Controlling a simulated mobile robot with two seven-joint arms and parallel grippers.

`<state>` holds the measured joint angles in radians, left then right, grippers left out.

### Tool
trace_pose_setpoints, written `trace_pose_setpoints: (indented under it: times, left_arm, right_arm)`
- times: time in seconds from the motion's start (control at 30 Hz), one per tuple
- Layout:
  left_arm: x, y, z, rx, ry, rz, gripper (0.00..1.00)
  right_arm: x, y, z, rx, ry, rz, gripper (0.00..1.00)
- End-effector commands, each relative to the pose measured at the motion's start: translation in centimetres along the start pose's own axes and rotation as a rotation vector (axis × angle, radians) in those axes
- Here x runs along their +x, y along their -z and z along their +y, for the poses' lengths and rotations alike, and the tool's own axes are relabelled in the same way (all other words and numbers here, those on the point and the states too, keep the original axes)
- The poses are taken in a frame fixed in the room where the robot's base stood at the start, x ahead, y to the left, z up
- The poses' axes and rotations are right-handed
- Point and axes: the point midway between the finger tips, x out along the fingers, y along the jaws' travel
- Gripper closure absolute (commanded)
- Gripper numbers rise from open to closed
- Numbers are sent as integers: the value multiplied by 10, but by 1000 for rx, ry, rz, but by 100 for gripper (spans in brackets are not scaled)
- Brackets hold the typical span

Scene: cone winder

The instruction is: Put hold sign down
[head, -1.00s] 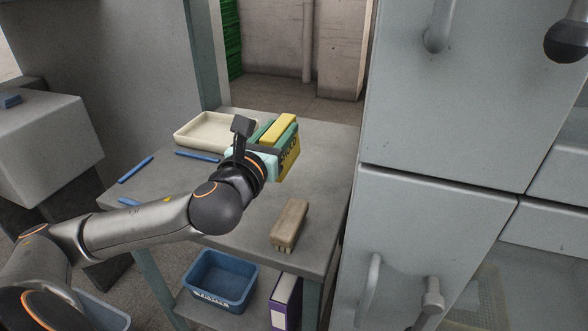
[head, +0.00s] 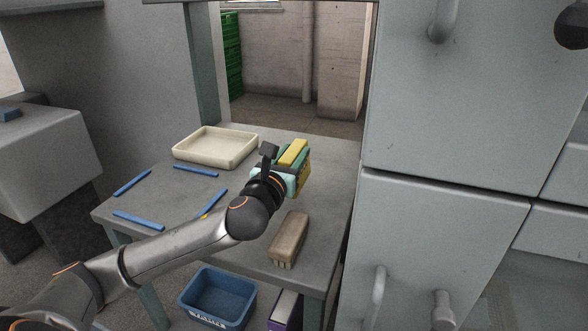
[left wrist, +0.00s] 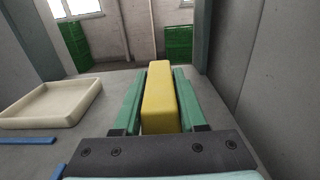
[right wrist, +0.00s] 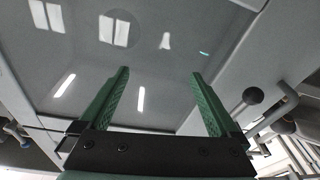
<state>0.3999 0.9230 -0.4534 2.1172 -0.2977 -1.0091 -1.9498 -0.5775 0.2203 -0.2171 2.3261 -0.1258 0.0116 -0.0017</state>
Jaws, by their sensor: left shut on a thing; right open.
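The hold sign is a yellow block-like piece (head: 293,152) over the far right part of the grey table (head: 250,238). My left gripper (head: 291,160) is shut on it, with one green finger on each side. In the left wrist view the yellow sign (left wrist: 160,98) stands between the two fingers. I cannot tell whether its lower edge touches the tabletop. My right gripper (right wrist: 160,95) shows only in the right wrist view, open and empty, in front of a glossy grey surface.
A cream tray (head: 215,147) lies at the table's back left. Several blue sticks (head: 195,171) lie left of my arm. A brown brush (head: 289,240) lies near the front right. A grey cabinet (head: 440,250) stands close on the right. A blue bin (head: 217,295) is below.

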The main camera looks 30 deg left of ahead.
Motion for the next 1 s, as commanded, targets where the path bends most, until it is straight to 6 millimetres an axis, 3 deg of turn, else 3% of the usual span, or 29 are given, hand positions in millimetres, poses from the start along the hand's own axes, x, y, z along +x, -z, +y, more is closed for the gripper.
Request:
trace_pose_setpoints:
  times: [0.3, 0.43, 0.6, 0.97, 1.0]
  left_arm:
    - [5, 29, 0, -1, -1, 1, 100]
    - [5, 34, 0, 0, -1, 0, 100]
    - [5, 36, 0, 0, -1, -1, 100]
    - [5, 40, 0, 0, -1, 0, 100]
    - [5, 39, 0, -1, 0, 1, 56]
  right_arm:
    - [-7, 78, 2, -95, 7, 327, 3]
    - [-13, 102, 1, -122, 11, 423, 3]
    - [-17, 113, 0, -136, 14, 469, 3]
    - [-18, 114, -1, -137, 14, 477, 3]
    - [-18, 116, -1, -138, 15, 481, 3]
